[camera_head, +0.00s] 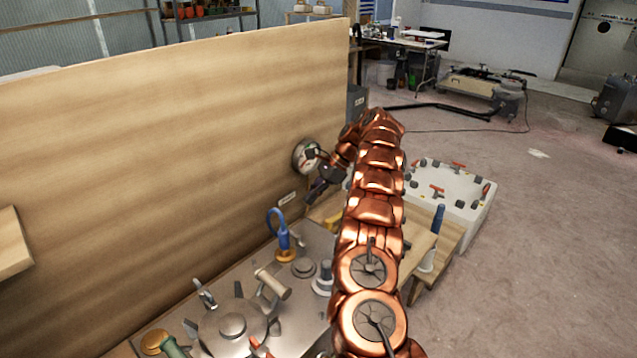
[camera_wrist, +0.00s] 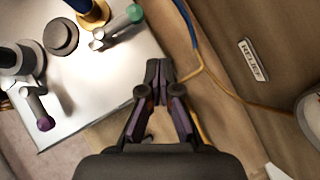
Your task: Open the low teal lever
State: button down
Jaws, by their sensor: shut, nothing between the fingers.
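In the wrist view a short metal lever with a teal-green tip (camera_wrist: 134,14) lies low over the pale metal plate (camera_wrist: 120,70), beside a brass-based blue fitting (camera_wrist: 92,12). I cannot pick this lever out in the head view. My gripper (camera_wrist: 159,70) is shut and empty, its fingertips below and right of the teal tip in the picture, apart from it. In the head view my gripper (camera_head: 320,188) is near the wooden panel, below the round gauge. A green handle (camera_head: 174,347) also shows at the bottom left of the head view; its lower part is cut off.
The plate carries a blue looped fitting (camera_head: 283,230), a round hub (camera_head: 232,325) and a purple-tipped lever (camera_wrist: 45,122). A tall wooden panel (camera_head: 170,130) bounds the left, with a gauge (camera_head: 306,154) and RELIEF label (camera_wrist: 253,60). Blue and yellow lines (camera_wrist: 196,72) run beside my fingers.

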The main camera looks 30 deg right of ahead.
jog(key=d+r+p, duration=0.1)
jog(key=p, duration=0.1)
jog(key=d+r+p, duration=0.1)
jog(key=p, duration=0.1)
jog(key=d+r+p, duration=0.1)
jog(key=r+p, duration=0.1)
jog(key=shift+w+p, duration=0.35)
dwell(0.9)
